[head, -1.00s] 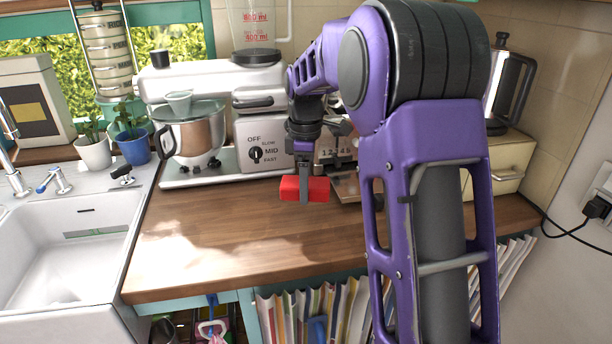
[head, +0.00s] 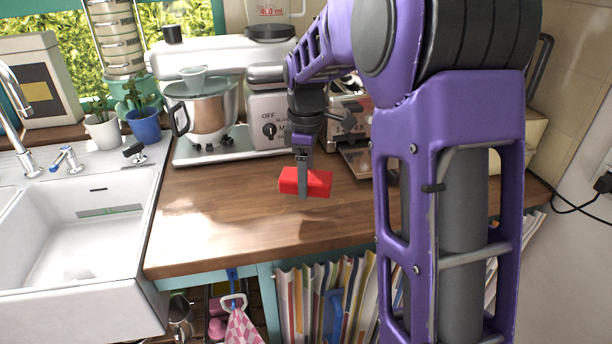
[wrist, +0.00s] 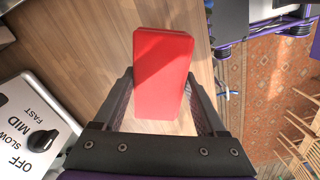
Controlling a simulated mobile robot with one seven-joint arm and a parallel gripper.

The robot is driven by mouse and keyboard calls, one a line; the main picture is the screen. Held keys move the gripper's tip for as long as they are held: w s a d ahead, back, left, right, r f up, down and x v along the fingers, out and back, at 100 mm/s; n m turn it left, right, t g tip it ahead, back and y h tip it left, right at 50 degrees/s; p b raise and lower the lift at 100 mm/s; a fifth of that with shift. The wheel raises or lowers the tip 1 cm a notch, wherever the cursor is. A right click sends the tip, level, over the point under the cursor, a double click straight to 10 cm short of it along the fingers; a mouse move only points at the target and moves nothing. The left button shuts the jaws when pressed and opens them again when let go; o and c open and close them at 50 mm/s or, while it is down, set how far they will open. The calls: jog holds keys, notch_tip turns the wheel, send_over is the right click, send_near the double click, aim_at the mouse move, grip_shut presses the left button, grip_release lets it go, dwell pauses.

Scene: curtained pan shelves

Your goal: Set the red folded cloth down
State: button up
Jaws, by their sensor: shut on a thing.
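The red folded cloth (head: 318,183) is a small red block shape in the head view. My gripper (head: 303,187) is shut on it, with one finger visible across its near side. In the wrist view the cloth (wrist: 162,75) lies between the two fingers of my gripper (wrist: 162,105), its long side pointing away from the palm. The wooden counter (head: 220,220) is beneath it. I cannot tell whether the cloth touches the wood or hangs slightly above it.
A white sink (head: 75,225) is at the left. The counter's front left part is clear. Books (head: 340,300) stand below its front edge.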

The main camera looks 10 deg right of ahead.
jog(key=shift+r, duration=0.1)
jog(key=b, duration=0.3)
send_over(306, 213)
jog(key=shift+f, duration=2.6)
jog(key=shift+f, duration=0.15)
jog(key=shift+f+b, duration=0.3)
jog(key=shift+f, duration=0.3)
jog(key=shift+f, duration=0.3)
jog(key=o, duration=1.2)
jog(key=shift+o, duration=0.2)
notch_tip(306, 213, up, 17)
jog(key=p, duration=0.2)
jog(key=shift+r+p, duration=0.2)
jog(key=shift+p, duration=0.15)
